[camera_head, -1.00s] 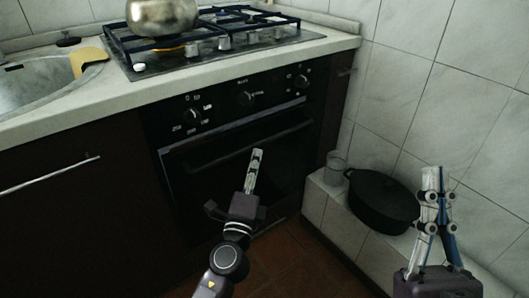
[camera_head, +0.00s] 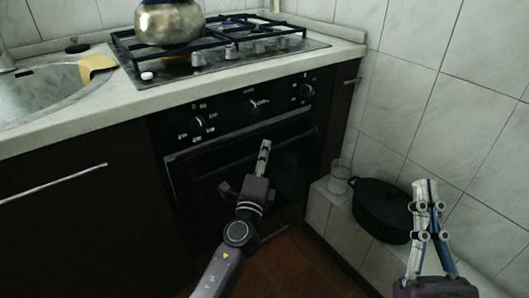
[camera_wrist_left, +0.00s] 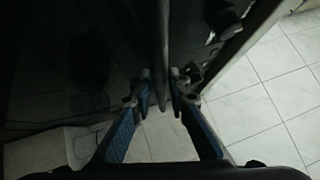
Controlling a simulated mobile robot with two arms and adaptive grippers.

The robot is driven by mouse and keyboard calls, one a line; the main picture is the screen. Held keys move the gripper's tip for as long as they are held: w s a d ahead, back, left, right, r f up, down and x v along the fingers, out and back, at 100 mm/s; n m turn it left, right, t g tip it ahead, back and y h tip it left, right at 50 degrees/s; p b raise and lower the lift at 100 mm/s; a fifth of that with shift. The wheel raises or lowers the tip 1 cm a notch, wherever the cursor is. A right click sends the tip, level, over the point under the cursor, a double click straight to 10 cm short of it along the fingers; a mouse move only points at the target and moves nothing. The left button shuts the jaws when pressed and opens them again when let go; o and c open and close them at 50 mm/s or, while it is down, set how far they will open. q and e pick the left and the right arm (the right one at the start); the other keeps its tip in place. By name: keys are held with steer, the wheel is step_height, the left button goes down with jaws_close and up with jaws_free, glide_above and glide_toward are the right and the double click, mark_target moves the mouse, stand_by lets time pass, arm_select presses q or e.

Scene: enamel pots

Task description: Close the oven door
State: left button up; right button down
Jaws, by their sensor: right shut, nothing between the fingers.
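The black oven door (camera_head: 195,200) sits below the control panel (camera_head: 240,108) and looks flush or nearly flush with the front; a small gap cannot be ruled out. Its long bar handle (camera_head: 295,141) runs across the upper part. My left gripper (camera_head: 265,147) is in front of the door, with its fingertips at the handle. In the left wrist view, its two fingers (camera_wrist_left: 160,76) stand apart on either side of the dark handle bar (camera_wrist_left: 163,45); firm contact cannot be made out. My right gripper (camera_head: 424,184) is shut and empty, away from the oven at the right.
A metal pot (camera_head: 170,24) stands on the gas hob (camera_head: 225,68) above the oven. A black pot (camera_head: 382,210) and a glass jar (camera_head: 339,177) stand on the tiled ledge (camera_head: 330,204) right of the oven. The tiled wall bounds the right side.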

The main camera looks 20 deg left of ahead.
mark_target(256, 144)
arm_select(q)
jaws_close()
steer(key=shift+a, duration=0.1)
steer(key=w+a, duration=0.2)
steer(key=shift+a+r, duration=0.2)
steer(key=shift+a, duration=0.1)
steer(key=shift+w+a+r, duration=0.1)
steer(key=shift+a+r, duration=0.05)
steer(key=shift+a, duration=0.05)
steer(key=shift+o, duration=2.4)
jaws_free()
steer(key=shift+w, duration=0.1)
